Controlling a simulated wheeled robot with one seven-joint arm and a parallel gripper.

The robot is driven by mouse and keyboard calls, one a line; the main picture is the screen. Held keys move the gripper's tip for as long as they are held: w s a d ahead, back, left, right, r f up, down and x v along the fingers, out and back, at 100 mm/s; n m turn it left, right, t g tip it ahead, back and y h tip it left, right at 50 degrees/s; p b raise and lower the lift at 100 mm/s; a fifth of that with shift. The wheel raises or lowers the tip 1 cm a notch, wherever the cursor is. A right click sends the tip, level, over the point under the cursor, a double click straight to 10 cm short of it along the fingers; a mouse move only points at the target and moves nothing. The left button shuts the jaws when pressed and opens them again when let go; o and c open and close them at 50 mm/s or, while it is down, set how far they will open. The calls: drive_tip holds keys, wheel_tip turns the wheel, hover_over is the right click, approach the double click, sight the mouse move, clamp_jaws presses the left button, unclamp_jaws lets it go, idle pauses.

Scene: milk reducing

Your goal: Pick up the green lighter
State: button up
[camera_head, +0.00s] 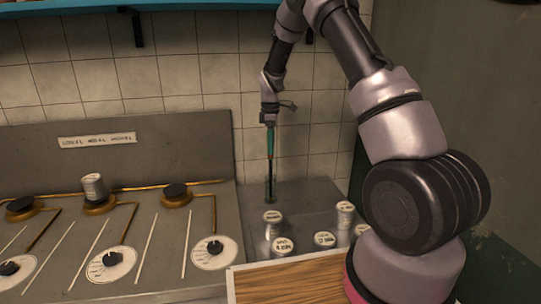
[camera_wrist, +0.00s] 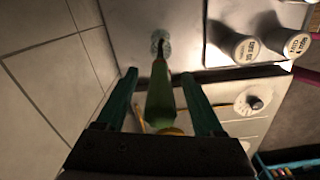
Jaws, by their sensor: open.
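The green lighter (camera_wrist: 160,98) stands upright in the wrist view, its thin dark tip pointing down toward a small clear glass (camera_wrist: 160,40). In the head view the lighter's dark shaft (camera_head: 270,172) reaches down to the glass (camera_head: 270,190) near the tiled wall. My gripper (camera_wrist: 159,76) is open, with one teal finger on each side of the lighter's green body. A gap shows between the body and each finger. In the head view my gripper (camera_head: 270,140) is above the glass, and its fingers hide most of the green body.
Several labelled canisters (camera_head: 284,246) stand on the metal counter in front of the glass. A stove (camera_head: 120,215) with burners and dials is to the left. A wooden board (camera_head: 290,281) lies at the front. The tiled wall (camera_head: 220,75) is close behind my gripper.

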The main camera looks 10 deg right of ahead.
clamp_jaws()
drive_tip(key=shift+r, duration=0.2)
